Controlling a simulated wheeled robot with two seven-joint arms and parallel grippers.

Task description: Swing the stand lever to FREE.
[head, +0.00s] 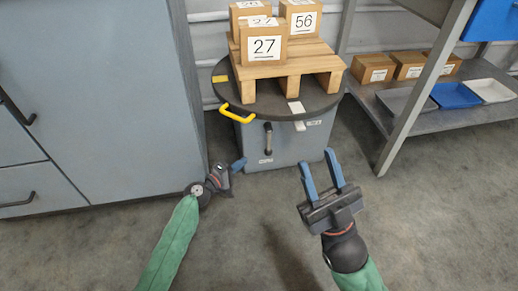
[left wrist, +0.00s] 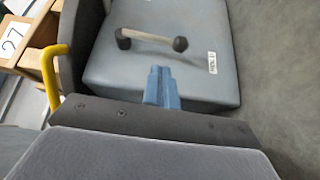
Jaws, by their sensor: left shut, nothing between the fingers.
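The stand (head: 290,150) is a grey box under a dark round turntable, and it also shows in the left wrist view (left wrist: 205,25). Its lever (head: 268,138) is a short bar on the front face, standing upright in the head view. In the left wrist view the lever (left wrist: 150,36) has a pale bar and dark ends. A small white label (head: 266,160) is by its lower end; another (head: 313,122) is at the upper right. I cannot read them. My left gripper (head: 240,164) is shut and empty, left of the lever and apart from it. My right gripper (head: 318,168) is open and empty.
The turntable (head: 222,92) has a yellow handle (head: 236,114) and carries a wooden pallet (head: 290,66) with numbered boxes. A grey cabinet (head: 95,90) stands close on the left. A shelf (head: 440,122) with trays and boxes is on the right. The front floor is clear.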

